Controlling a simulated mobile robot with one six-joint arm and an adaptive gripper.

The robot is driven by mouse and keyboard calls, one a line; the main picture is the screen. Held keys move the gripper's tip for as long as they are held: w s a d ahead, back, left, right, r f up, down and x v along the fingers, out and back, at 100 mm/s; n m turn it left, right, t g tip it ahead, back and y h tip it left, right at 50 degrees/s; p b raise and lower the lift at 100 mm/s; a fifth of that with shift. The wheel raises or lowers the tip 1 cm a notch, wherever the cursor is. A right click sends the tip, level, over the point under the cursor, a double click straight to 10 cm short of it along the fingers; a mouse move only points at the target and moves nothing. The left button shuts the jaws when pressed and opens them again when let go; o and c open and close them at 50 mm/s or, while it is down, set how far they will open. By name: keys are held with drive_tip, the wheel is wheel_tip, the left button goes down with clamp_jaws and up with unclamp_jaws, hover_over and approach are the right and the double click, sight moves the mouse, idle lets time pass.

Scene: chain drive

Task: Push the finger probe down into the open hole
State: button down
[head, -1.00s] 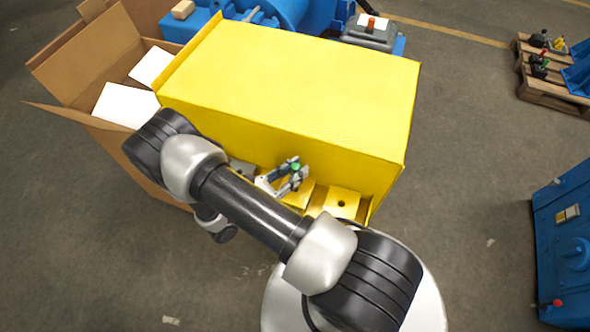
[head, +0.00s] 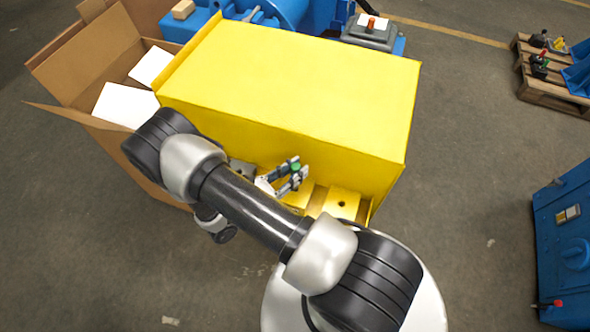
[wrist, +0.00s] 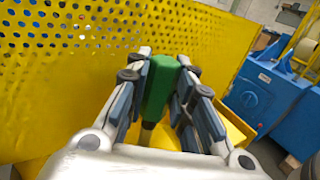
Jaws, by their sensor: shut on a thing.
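My gripper (wrist: 168,62) is shut on the green grip, with one finger on each side. In the head view my gripper (head: 299,173) is low at the front of the yellow guard, and the probe (head: 295,168) shows as a small green spot. A yellow tab (head: 341,205) with a dark open hole lies to the right of my gripper. The probe's tip and whatever is directly under it are hidden.
The yellow guard (head: 300,85) rises close behind my gripper; its perforated face (wrist: 75,60) fills the wrist view's left. An open cardboard box (head: 90,60) stands at left. A blue cabinet (head: 565,240) is at right. The floor between is clear.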

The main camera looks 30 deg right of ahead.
drive_tip(key=shift+f+b, duration=2.55)
drive_tip(key=shift+f, duration=0.45)
drive_tip(key=c, duration=1.3)
unclamp_jaws()
drive_tip(key=a, duration=0.4)
drive_tip(key=s+a, duration=0.1)
drive_tip(key=a, duration=0.7)
drive_tip(key=shift+s, duration=0.3)
